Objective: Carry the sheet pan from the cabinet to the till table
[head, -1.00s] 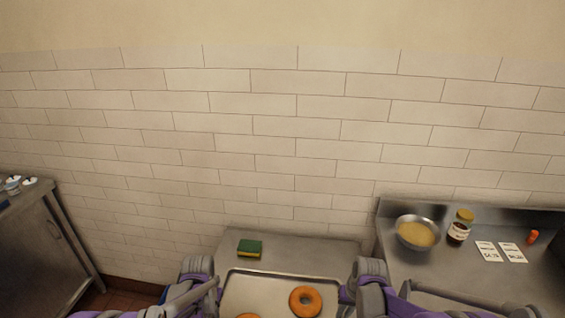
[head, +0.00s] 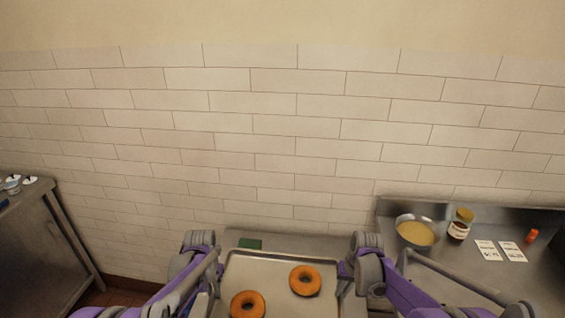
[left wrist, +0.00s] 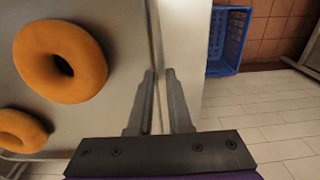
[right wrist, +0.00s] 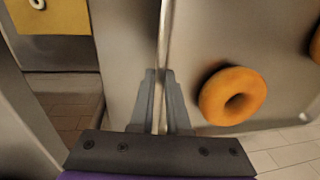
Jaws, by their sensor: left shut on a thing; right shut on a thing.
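The sheet pan (head: 262,275) is a shallow metal tray at the bottom centre of the head view, with two orange-brown bagels (head: 305,280) (head: 247,304) lying on it. My left gripper (left wrist: 156,90) is shut on the pan's left rim. My right gripper (right wrist: 161,88) is shut on the pan's right rim. In the head view the arms flank the pan, and their fingertips are hard to see there. The pan looks roughly level and hides part of the steel cabinet top (head: 300,240). The pan's near edge is out of the head view.
A green sponge (head: 250,244) lies behind the pan. A steel counter at right (head: 450,275) holds a bowl (head: 416,232), a jar (head: 459,230), cards and an orange item. Another steel table (head: 30,245) stands at far left. A blue crate (left wrist: 227,40) is on the floor.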

